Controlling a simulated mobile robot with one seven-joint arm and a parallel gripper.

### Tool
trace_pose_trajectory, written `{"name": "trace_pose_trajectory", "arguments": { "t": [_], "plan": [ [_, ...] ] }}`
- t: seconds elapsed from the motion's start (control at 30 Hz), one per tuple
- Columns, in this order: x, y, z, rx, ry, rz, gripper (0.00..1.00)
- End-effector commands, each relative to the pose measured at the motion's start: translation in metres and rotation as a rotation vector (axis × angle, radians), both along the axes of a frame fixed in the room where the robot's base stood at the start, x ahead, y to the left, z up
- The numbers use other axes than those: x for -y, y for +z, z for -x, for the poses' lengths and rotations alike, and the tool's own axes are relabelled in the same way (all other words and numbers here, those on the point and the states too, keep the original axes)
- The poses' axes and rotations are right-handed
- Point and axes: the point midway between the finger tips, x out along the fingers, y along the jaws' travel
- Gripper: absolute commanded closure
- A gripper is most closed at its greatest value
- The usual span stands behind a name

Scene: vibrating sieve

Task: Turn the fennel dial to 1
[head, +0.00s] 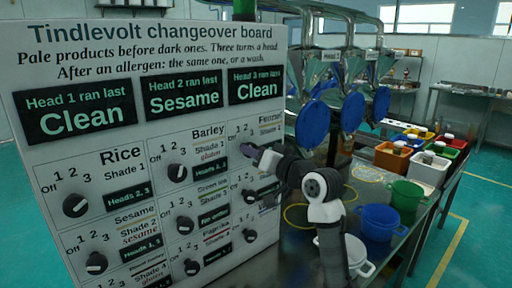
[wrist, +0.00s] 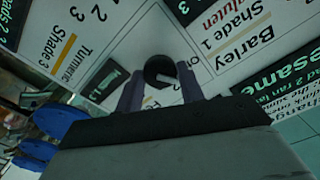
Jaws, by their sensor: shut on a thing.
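The fennel dial (wrist: 158,70) is a dark round knob with a pale mark, on the white board. In the wrist view it sits between the two fingers of my gripper (wrist: 160,90), which is shut on it. I cannot tell which number the mark points to. In the head view my gripper (head: 256,153) is at the third column's top panel, under the partly hidden word Fennel (head: 270,120), and it covers the dial. The numbers 1, 2 and 3 (head: 245,130) show just above it.
The Barley dial (head: 178,173) is to the left, and the Rice dial (head: 75,205) is further left. Several more dials fill the rows below. To the right, a metal table holds a blue bucket (head: 381,222), a green bucket (head: 407,194) and a white pot (head: 357,262).

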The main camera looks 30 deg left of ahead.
Motion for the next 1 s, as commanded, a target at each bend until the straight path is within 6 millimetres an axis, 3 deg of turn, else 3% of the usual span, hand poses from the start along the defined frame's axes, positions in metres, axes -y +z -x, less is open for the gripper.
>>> {"name": "trace_pose_trajectory", "arguments": {
  "t": [0.4,0.9,0.93,1.0],
  "plan": [
    [-0.0002,0.0003,0.0005,-0.169,0.002,-0.058,0.85],
    [-0.0001,-0.0007,0.0003,-0.187,0.001,-0.063,0.85],
    [-0.0001,-0.0008,0.0002,-0.186,0.001,-0.063,0.59],
    [-0.0001,-0.0007,0.0003,-0.186,0.001,-0.063,0.5]
  ]
}}
